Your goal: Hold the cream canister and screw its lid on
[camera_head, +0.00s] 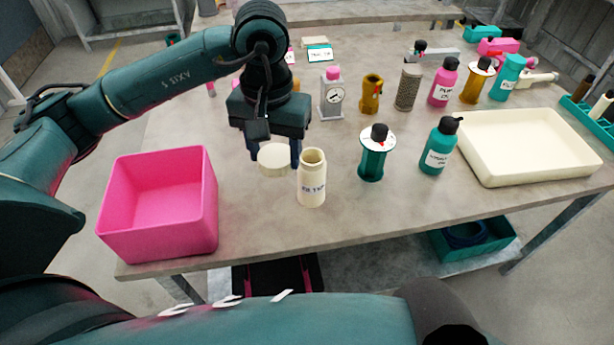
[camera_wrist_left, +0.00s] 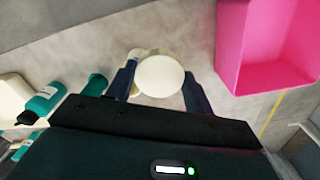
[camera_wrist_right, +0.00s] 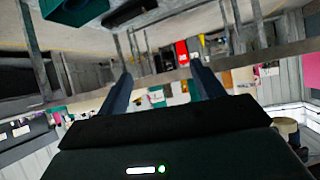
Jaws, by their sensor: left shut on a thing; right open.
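The cream canister (camera_head: 312,184) stands upright near the table's front edge, its mouth open and no lid on it. My left gripper (camera_head: 273,156) is shut on the round cream lid (camera_head: 274,160), just left of the canister and apart from its mouth in the head view. In the left wrist view the lid (camera_wrist_left: 160,76) sits between the fingers, with part of the canister (camera_wrist_left: 136,58) showing behind it. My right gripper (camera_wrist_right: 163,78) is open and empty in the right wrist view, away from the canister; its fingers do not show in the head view.
A pink bin (camera_head: 160,205) stands left of the canister. A green pump (camera_head: 374,155), a teal bottle (camera_head: 439,148) and a cream tray (camera_head: 535,178) stand to its right. The table's front strip is clear.

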